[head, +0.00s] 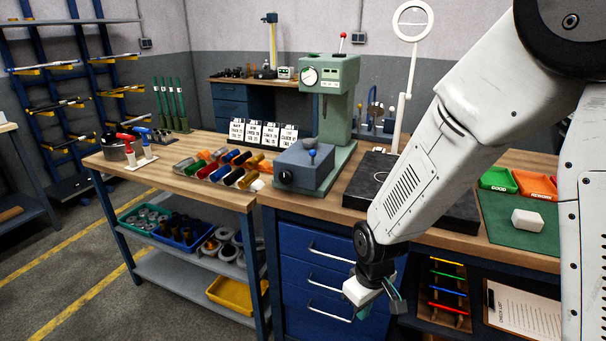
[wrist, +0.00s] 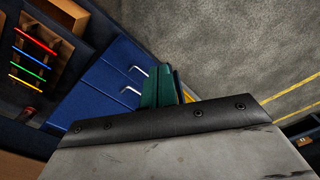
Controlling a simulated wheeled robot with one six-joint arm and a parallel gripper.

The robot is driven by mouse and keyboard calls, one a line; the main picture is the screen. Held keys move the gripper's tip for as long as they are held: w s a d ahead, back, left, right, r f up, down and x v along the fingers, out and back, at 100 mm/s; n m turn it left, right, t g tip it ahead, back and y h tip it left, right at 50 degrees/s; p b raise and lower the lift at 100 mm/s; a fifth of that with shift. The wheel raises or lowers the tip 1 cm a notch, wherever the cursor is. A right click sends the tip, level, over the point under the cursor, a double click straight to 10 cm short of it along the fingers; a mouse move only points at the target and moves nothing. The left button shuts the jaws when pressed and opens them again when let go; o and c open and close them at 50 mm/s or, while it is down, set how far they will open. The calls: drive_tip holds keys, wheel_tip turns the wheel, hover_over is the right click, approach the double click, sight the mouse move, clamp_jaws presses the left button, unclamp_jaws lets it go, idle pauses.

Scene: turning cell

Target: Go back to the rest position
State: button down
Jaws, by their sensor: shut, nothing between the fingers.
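My gripper (head: 378,296) hangs at the end of my arm in the head view, in front of the blue drawer cabinet (head: 300,240) and below the bench top. Its fingers are shut with nothing between them. In the wrist view the green fingertips (wrist: 166,88) show past the dark edge of the gripper body, pointing toward the blue drawers (wrist: 110,80) and the grey floor. My arm comes down from the upper right and hides part of the bench.
The wooden bench (head: 360,212) carries a green press (head: 335,95), a grey block fixture (head: 305,165), a dark plate (head: 455,208) and a green mat (head: 510,235) with a white block (head: 527,220). Shelves (head: 200,268) stand left. Open floor (head: 60,265) lies at far left.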

drive_tip(key=s+d+r+m, duration=0.2)
drive_tip(key=s+d+r, duration=0.2)
drive_tip(key=s+r, duration=0.2)
drive_tip(key=s+d+r+m, duration=0.2)
drive_tip(key=s+d+r, duration=0.2)
drive_tip(key=r, duration=0.7)
drive_tip(key=s+d+r+m+t, duration=0.1)
drive_tip(key=s+d+r+m, duration=0.2)
drive_tip(key=s+r, duration=0.6)
drive_tip(key=shift+d, duration=1.05)
